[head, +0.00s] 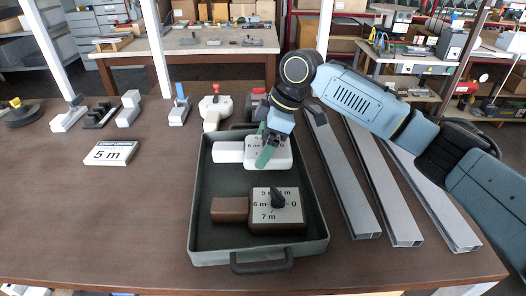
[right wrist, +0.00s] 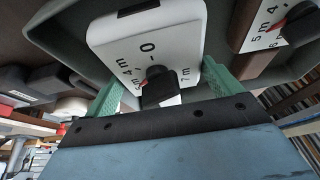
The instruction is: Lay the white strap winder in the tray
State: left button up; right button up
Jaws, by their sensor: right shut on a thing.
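The white strap winder (head: 228,152) is at the back of the dark grey-green tray (head: 197,215), inside its outline in the head view. My right gripper (head: 268,150) is shut on its dial end, with green fingers on either side. The right wrist view shows the white winder (right wrist: 190,45) between the fingers, with its black knob and length marks facing the camera. I cannot tell whether it touches the tray floor. A brown strap winder (head: 230,210) with a white dial plate lies in the front of the tray. My left gripper is not in view.
Three grey metal profiles (head: 382,185) lie right of the tray. Another pale winder with a red knob (head: 215,108) stands behind the tray. The front left of the table is clear.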

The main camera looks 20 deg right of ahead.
jog(key=shift+f, duration=1.25)
jog(key=o, duration=1)
jog(key=shift+f, duration=0.1)
jog(key=shift+c, duration=0.2)
jog(key=v, duration=1.2)
jog(key=shift+d, duration=0.1)
jog(key=shift+s, duration=0.1)
